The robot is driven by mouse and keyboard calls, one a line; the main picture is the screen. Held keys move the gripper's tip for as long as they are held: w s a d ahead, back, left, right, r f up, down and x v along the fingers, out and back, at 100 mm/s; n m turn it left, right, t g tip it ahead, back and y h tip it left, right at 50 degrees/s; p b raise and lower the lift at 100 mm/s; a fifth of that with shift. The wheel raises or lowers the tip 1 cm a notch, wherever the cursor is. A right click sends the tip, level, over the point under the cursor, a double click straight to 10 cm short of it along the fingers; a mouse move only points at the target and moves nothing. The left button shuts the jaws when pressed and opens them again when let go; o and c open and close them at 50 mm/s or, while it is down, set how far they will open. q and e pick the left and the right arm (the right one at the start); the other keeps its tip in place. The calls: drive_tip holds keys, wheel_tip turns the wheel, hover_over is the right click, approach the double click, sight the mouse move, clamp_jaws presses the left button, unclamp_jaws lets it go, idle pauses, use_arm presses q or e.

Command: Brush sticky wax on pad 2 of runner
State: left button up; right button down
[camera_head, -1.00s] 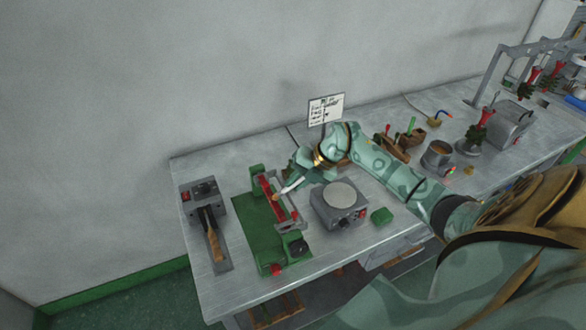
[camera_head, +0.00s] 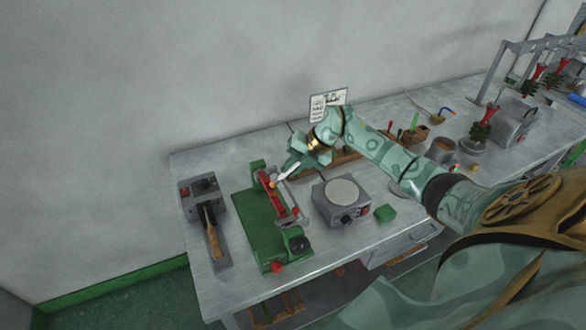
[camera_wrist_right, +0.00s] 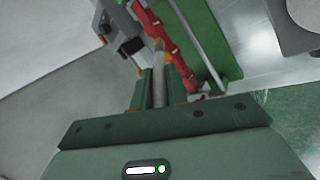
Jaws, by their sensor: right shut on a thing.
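The red wax runner (camera_head: 279,201) lies along the green fixture (camera_head: 255,222); its red pads also show in the wrist view (camera_wrist_right: 173,52). My right gripper (camera_head: 293,168) is above the fixture's far right side, shut on a pale-handled brush (camera_head: 284,175). In the wrist view, the brush (camera_wrist_right: 159,88) stands between the fingers of the gripper (camera_wrist_right: 159,92). Its brownish tip is at or just beside the runner's red pads; I cannot tell whether it touches. I cannot make out pad numbers. My left gripper is out of view.
A grey tool with a wooden handle (camera_head: 214,243) lies to the left. A small sign (camera_head: 327,104) is behind my arm.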

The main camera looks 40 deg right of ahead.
drive_tip(key=shift+r, duration=0.1)
wheel_tip(320, 180, up, 6)
drive_tip(key=p, duration=0.5)
wheel_tip(320, 180, up, 3)
drive_tip(key=p, duration=0.2)
drive_tip(key=shift+p, duration=0.4)
